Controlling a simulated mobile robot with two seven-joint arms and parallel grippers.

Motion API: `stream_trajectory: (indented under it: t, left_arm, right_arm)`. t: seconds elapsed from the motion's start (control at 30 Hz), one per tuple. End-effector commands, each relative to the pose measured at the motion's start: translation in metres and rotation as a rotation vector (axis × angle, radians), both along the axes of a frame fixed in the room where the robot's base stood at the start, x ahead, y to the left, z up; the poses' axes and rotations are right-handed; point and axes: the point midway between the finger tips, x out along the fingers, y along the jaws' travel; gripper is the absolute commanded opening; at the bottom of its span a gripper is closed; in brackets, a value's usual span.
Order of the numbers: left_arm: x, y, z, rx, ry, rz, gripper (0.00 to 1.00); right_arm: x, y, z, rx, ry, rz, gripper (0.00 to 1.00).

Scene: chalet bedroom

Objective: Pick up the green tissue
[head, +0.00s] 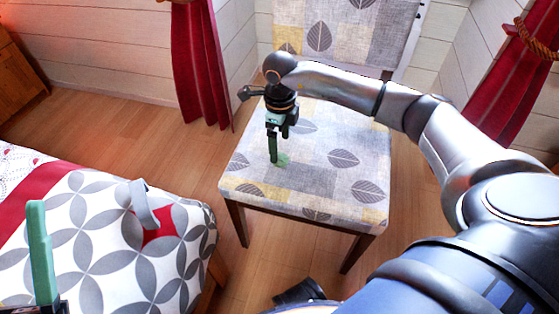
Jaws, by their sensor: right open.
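The green tissue (283,160) is a small pale green patch lying on the seat of the patterned chair (327,175), left of the seat's middle. My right gripper (276,157) points down right over it, and its dark green finger hides part of it. The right gripper is open; whether its fingertips touch the tissue or the seat is unclear. My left gripper (41,252) shows at the lower left, above the bed, as one upright green finger. Its other finger is not visible, so its opening cannot be judged.
A bed (90,265) with a circle-patterned cover fills the lower left, with a curved grey strap-like thing (145,205) on it. Wooden floor (130,130) lies free between bed and chair. Red curtains (203,65) hang at both sides. The chair's backrest (340,35) stands behind the seat.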

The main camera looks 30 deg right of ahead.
Motion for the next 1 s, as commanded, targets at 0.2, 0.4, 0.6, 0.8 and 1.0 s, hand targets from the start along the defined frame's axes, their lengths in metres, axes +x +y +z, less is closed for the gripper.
stream_trajectory:
  t: [0.2, 0.4, 0.6, 0.8, 1.0]
  left_arm:
    - [0.001, -0.002, -0.021, 0.017, 0.004, 0.006, 0.50]
    - [0.002, -0.003, -0.021, 0.019, 0.010, 0.008, 0.50]
    - [0.002, -0.003, -0.021, 0.014, 0.010, 0.008, 0.50]
    - [0.001, -0.002, -0.020, 0.010, 0.009, 0.009, 0.50]
    - [0.001, -0.003, -0.020, 0.009, 0.009, 0.007, 0.50]
  right_arm:
    - [-0.002, 0.002, -0.036, 0.001, 0.002, 0.000, 0.93]
    - [-0.002, 0.002, -0.037, 0.001, 0.001, 0.000, 0.93]
    - [-0.002, 0.002, -0.036, 0.001, 0.001, 0.000, 0.76]
    - [-0.002, 0.002, -0.036, 0.001, 0.001, 0.000, 0.53]
    - [-0.002, 0.002, -0.036, 0.001, 0.001, 0.000, 0.31]
